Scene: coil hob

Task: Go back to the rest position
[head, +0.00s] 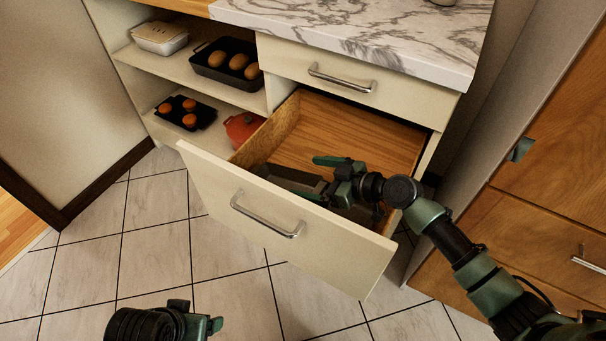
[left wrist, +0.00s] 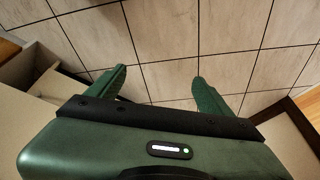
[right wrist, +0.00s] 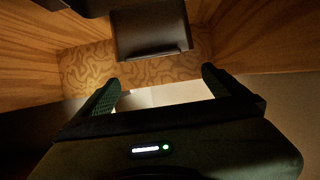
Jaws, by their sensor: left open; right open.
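My right gripper (head: 316,176) is open and reaches into the pulled-out lower drawer (head: 340,120), just behind its front panel. In the right wrist view the open fingers (right wrist: 161,80) hold nothing. A dark rectangular object (right wrist: 150,35) lies in the drawer beyond the fingertips, on a patterned bottom; it also shows dimly beside the gripper in the head view (head: 293,174). I cannot tell whether they touch. My left gripper (head: 203,324) is at the bottom edge of the head view, partly cut off. In the left wrist view its fingers (left wrist: 159,76) are open and empty above the floor.
The drawer front with its handle (head: 266,222) juts over the tiled floor (head: 150,245). The upper drawer (head: 340,72) is shut under a marble worktop (head: 370,30). Open shelves hold a muffin tray (head: 186,112), a red pot (head: 242,127) and a black pan (head: 222,70). A wooden cabinet (head: 555,140) stands right.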

